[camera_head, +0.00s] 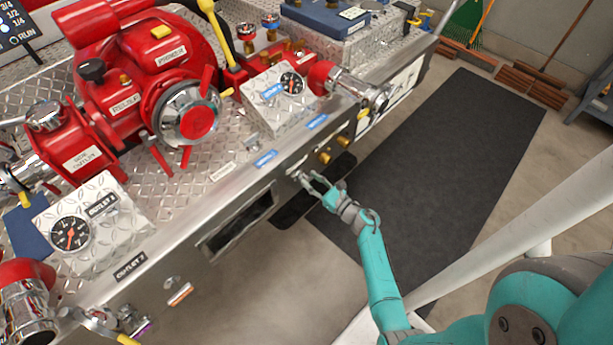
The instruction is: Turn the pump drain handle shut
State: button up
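My gripper (309,181) is at the front panel (233,206) of the pump deck, below the deck's front edge. Its two grey fingers look spread apart, around or just in front of a small pale metal fitting (296,171). This fitting may be the pump drain handle, but its label is too small to read. The fingers partly hide it, and I cannot tell whether they touch it or how the handle is turned. Two brass knobs (324,157) stick out of the panel just right of my gripper.
The red pump (150,90) with a chrome wheel stands on the diamond-plate deck. A chrome outlet valve (365,92) juts out to the upper right. A dark slot (238,222) opens in the panel left of my gripper. A black mat (455,150) covers clear floor at right.

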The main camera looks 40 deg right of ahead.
jog(key=shift+w+a, duration=0.1)
jog(key=shift+w, duration=1.35)
grip_shut()
